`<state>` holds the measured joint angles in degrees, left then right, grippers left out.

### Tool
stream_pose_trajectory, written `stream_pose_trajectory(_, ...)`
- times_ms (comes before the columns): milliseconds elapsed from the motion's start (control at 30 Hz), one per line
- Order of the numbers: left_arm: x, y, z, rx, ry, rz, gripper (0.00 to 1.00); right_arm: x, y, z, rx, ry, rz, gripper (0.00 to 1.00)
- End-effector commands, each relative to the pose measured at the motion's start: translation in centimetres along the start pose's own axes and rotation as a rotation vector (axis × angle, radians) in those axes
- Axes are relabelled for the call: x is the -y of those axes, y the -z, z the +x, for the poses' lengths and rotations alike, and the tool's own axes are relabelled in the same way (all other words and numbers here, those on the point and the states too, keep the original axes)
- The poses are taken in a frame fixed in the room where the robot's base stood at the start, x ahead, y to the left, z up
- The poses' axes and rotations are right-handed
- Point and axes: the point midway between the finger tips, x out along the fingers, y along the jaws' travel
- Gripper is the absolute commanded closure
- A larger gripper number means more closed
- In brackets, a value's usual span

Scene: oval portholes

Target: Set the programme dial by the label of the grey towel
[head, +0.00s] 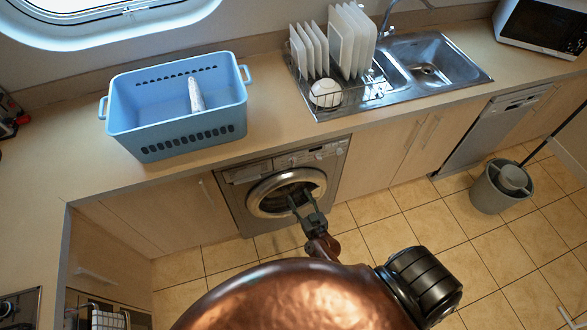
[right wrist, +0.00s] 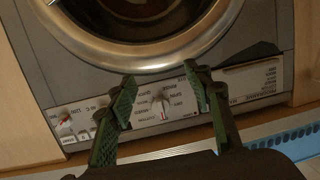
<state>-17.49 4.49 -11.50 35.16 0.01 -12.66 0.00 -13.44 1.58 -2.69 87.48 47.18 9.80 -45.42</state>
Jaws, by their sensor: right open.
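The washing machine (head: 282,185) stands under the counter, its round door shut. The right wrist view shows its panel upside down below the door ring. A dial (right wrist: 161,101) with a pale pointer and small red mark sits on a white plate with words around it, too small to read surely. My right gripper (head: 301,198) is open and empty in front of the door; in the wrist view its green-padded fingers (right wrist: 159,73) stand either side of the dial, apart from it. A pale greyish item (head: 195,95) lies in the blue basket; I cannot tell if it is the towel. Its label is unreadable.
The blue basket (head: 177,128) is on the counter above the machine. A second knob (right wrist: 66,122) is on the panel. A dish rack (head: 328,92) and sink (head: 424,68) are to the right. A grey bucket (head: 490,190) stands on the tiled floor.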

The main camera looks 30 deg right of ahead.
Motion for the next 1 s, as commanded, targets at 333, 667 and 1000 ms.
stream_pose_trajectory(333,0.2,1.2,0.7,-0.016,0.002,0.002,0.00,-1.9,9.3,2.6,-0.186,-0.093,0.034,0.54)
stream_pose_trajectory(667,0.2,0.9,1.1,-0.012,0.002,0.002,0.00,-2.3,10.1,7.5,-0.183,-0.090,0.032,0.54)
stream_pose_trajectory(1000,0.2,0.5,1.2,-0.007,0.002,0.001,0.00,-2.5,10.3,9.1,-0.181,-0.091,0.033,0.54)
